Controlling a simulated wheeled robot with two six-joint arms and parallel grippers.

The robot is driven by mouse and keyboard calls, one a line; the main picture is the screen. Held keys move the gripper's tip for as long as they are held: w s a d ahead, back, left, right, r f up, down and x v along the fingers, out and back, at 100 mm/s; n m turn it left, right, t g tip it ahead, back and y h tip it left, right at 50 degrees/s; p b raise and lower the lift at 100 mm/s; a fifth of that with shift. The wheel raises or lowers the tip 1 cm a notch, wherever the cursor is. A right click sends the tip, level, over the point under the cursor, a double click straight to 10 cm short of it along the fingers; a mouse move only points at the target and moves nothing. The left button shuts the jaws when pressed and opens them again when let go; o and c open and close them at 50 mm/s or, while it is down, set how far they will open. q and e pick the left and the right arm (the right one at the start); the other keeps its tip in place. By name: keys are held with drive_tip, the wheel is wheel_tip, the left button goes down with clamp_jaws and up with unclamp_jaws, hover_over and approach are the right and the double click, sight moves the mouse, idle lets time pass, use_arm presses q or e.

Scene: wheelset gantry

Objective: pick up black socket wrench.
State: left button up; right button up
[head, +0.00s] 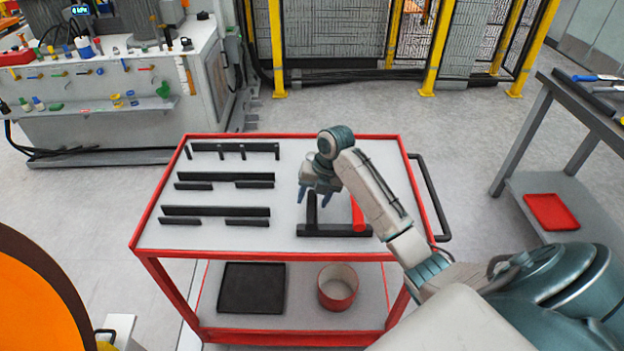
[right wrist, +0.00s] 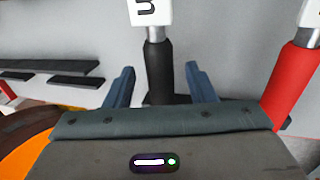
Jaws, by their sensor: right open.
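The black socket wrench (right wrist: 158,72) stands in the right wrist view, with a black handle, a metal shaft and a white numbered piece at the top edge. In the head view, its black handle (head: 311,212) rises from a black holder (head: 335,231) on the cart's right side. My right gripper (head: 314,196) is open above the holder. Its two blue fingers (right wrist: 161,88) appear on either side of the black handle, and I see no finger touching it. A red-handled tool (head: 358,214) stands to the right in the same holder. My left gripper is not in view.
The red-rimmed cart (head: 290,240) carries several black racks (head: 225,177) on its left half. Its lower shelf has a black tray (head: 252,288) and a red round container (head: 338,287). A dark workbench (head: 590,110) stands at right. The cart top's far right is clear.

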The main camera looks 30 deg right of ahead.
drive_tip(key=shift+x, duration=1)
clamp_jaws()
